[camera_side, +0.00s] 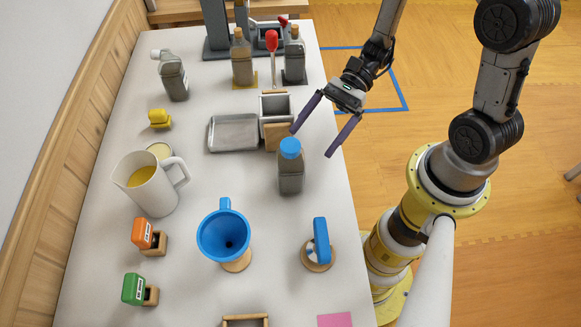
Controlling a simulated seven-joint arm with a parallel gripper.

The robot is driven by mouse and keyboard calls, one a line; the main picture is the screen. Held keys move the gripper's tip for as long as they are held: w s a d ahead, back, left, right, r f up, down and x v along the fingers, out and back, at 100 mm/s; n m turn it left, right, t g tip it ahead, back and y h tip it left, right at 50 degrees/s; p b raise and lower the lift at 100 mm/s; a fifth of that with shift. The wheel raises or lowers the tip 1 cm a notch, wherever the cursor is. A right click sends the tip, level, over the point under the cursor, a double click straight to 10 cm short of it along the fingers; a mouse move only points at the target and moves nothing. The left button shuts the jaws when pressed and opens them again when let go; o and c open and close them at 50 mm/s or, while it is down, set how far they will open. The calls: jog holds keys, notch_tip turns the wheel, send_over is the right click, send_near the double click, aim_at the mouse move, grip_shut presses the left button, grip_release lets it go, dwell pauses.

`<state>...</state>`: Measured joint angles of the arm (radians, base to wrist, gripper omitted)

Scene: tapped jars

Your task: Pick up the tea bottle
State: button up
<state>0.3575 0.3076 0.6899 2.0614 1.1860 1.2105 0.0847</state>
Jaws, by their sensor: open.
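Several grey bottles stand on the white table, and I see no readable label that tells which one is the tea bottle. A bottle with a blue cap (291,178) stands upright near the right side of the table. A bottle with a white cap (173,80) is at the back left. A bottle with a tan top (242,66) stands on a yellow mat, and another bottle (294,62) stands on a dark mat at the back. My gripper (311,144) is open and empty, its purple fingers spread beside and apparently above the blue-capped bottle.
A metal tray (233,134) and a small grey bin (276,106) lie behind the blue-capped bottle. A white jug (147,186) with yellow contents, a blue funnel (223,236) and a blue-handled tool (321,241) stand nearer. A red-headed spatula (272,42) is at the back.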

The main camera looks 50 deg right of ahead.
aim_at(279, 183)
jog(key=x, duration=1.2)
jog(key=c, duration=1.5)
